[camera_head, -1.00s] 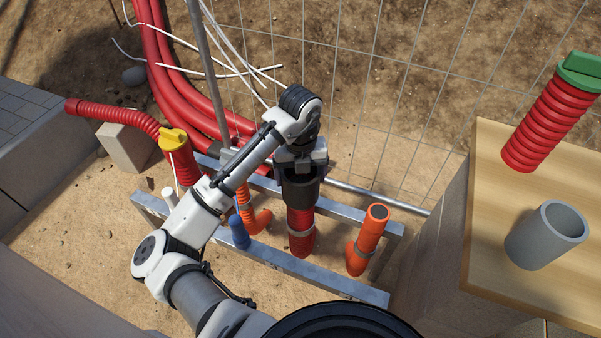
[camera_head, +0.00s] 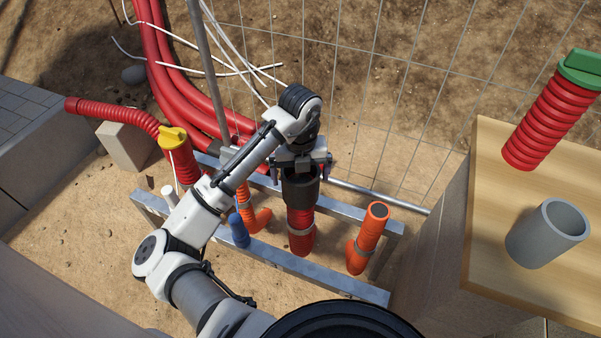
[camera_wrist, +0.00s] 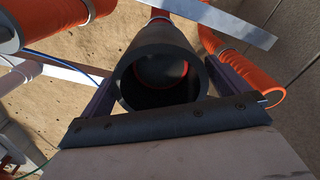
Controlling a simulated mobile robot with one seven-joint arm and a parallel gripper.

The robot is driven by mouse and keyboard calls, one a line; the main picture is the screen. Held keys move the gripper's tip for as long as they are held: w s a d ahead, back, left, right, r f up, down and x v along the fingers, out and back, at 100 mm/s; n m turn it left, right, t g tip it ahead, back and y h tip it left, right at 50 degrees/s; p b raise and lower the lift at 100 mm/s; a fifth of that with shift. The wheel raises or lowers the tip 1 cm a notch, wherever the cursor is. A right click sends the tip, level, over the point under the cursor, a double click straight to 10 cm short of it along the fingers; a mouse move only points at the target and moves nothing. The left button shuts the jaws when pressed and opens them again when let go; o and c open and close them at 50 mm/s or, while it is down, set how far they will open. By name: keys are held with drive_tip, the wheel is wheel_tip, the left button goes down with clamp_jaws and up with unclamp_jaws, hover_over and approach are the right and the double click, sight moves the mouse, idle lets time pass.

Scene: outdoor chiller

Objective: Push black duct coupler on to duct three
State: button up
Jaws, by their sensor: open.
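The black duct coupler (camera_head: 301,189) sits upright on the top of the red ribbed duct (camera_head: 301,230) in the middle of the metal frame. In the wrist view the coupler (camera_wrist: 157,58) is seen from above as a wide open tube, with the red-orange duct end (camera_wrist: 160,68) visible inside it. My gripper (camera_head: 302,168) is directly above the coupler, open, with its fingers spread to either side of the rim. The wrist view shows gaps between the fingers and the coupler wall. How far the coupler reaches down the duct is hard to tell.
Orange pipes (camera_head: 369,238) stand right and left of the coupler, with a blue pipe (camera_head: 239,231) closer in. Metal rails (camera_head: 330,278) run around them. A wooden table (camera_head: 487,180) at right holds a grey tube (camera_head: 546,236). A wire fence stands behind.

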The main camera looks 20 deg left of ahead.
wheel_tip(320, 180, up, 6)
drive_tip(key=p, duration=0.4)
drive_tip(key=shift+r, duration=0.25)
drive_tip(key=shift+r, duration=0.1)
wheel_tip(320, 180, up, 14)
drive_tip(key=p, duration=0.2)
